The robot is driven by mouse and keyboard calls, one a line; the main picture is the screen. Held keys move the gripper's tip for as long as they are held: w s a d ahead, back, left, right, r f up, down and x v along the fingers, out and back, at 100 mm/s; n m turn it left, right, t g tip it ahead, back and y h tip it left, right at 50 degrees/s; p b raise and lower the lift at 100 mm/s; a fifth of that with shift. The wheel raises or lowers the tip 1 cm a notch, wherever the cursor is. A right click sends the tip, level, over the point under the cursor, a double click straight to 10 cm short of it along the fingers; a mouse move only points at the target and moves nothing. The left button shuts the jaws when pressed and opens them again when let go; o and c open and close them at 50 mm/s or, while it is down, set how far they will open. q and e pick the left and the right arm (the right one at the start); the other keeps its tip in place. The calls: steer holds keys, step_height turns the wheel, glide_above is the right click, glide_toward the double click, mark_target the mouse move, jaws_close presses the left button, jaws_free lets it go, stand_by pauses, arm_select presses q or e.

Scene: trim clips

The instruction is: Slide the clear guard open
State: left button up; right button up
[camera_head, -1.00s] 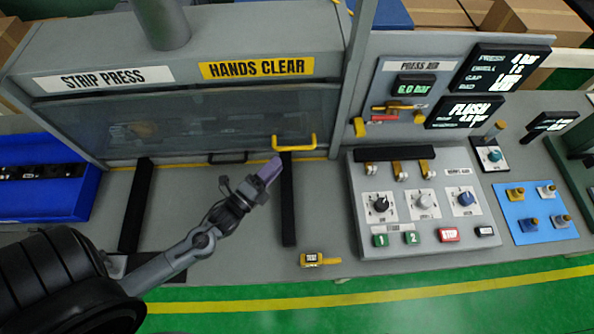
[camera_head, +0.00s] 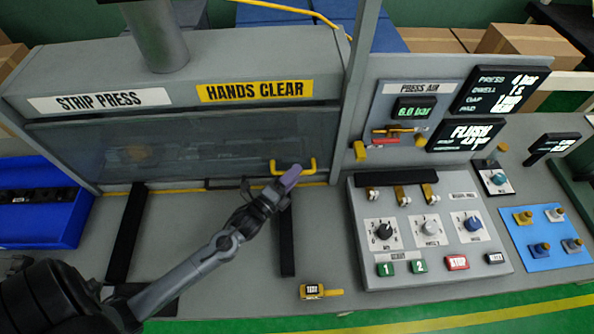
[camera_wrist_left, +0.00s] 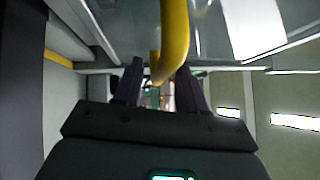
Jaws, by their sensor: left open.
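The clear guard (camera_head: 180,143) is a see-through panel across the front of the strip press, and it is down over the opening. Its yellow handle (camera_head: 313,167) is at the lower right of the panel. My left gripper (camera_head: 291,177) is open, with its fingertips at the handle. In the left wrist view the yellow handle (camera_wrist_left: 174,35) runs down between the two dark fingers of my left gripper (camera_wrist_left: 158,90). I cannot tell whether a finger touches it. My right gripper is out of view.
A control box (camera_head: 430,240) with knobs and buttons stands right of the press. A blue bin (camera_head: 40,225) is at the left. Two black strips (camera_head: 127,235) lie on the bench. A small yellow tagged item (camera_head: 313,291) lies near the front edge.

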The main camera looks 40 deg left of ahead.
arm_select(q)
steer(key=shift+w+r, duration=0.1)
steer(key=shift+w, duration=0.75)
jaws_close()
